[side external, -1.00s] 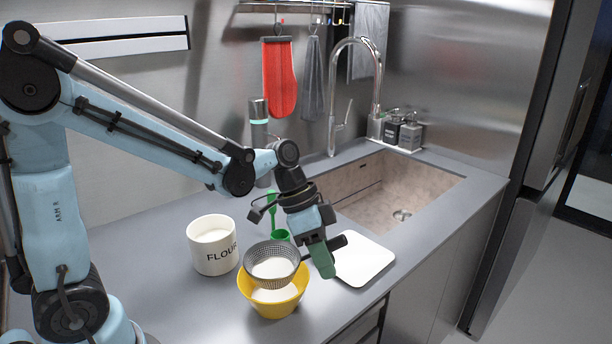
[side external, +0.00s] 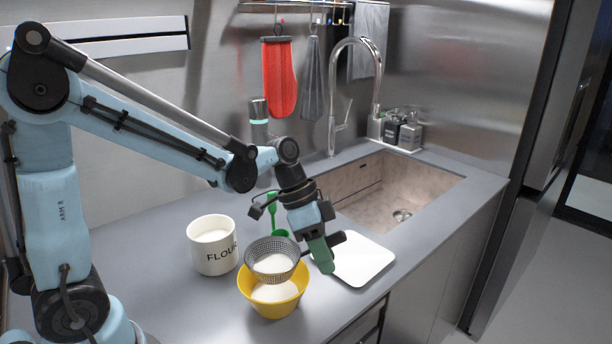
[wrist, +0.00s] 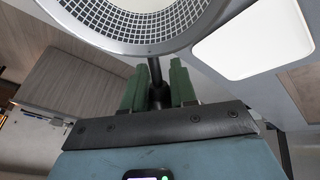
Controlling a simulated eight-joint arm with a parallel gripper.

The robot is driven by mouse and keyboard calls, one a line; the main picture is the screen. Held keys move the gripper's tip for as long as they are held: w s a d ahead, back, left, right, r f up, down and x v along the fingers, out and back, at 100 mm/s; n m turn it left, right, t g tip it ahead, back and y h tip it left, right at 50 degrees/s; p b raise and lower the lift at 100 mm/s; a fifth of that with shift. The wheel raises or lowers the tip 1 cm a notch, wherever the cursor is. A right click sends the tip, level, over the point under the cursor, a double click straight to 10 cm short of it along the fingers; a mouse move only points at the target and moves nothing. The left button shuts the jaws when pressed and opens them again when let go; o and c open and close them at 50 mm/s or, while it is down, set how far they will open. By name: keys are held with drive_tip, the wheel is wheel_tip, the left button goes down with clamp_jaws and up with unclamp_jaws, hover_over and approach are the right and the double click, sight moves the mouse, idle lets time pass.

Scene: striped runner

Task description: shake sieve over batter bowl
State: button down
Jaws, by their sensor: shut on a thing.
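My gripper (side external: 322,258) is shut on the dark handle of a grey mesh sieve (side external: 272,246). In the wrist view its green fingers (wrist: 160,85) close around the handle, and the sieve's rim and mesh (wrist: 160,22) fill the top. White powder shows inside the sieve. The sieve is held just above a yellow bowl (side external: 274,309), over its back part. The bowl stands upright on the counter with pale contents inside. A white canister marked FLOUR (side external: 207,256), filled with white powder, stands left of the bowl.
A green scoop (side external: 279,232) is behind the sieve. A white board (side external: 362,262) lies right of my gripper, near the counter's front edge. A sink (side external: 395,195) with a tall faucet (side external: 340,100) is at the back right. The counter front left of the bowl is clear.

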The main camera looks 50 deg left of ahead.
drive_tip(key=shift+s+d, duration=0.35)
drive_tip(key=shift+d, duration=0.1)
drive_tip(key=shift+w+a, duration=0.75)
drive_tip(key=shift+a, duration=0.2)
drive_tip(key=shift+s, duration=0.1)
drive_tip(key=shift+s+d, duration=0.65)
drive_tip(key=shift+d, duration=0.3)
drive_tip(key=shift+w+a, duration=0.75)
drive_tip(key=shift+a, duration=0.2)
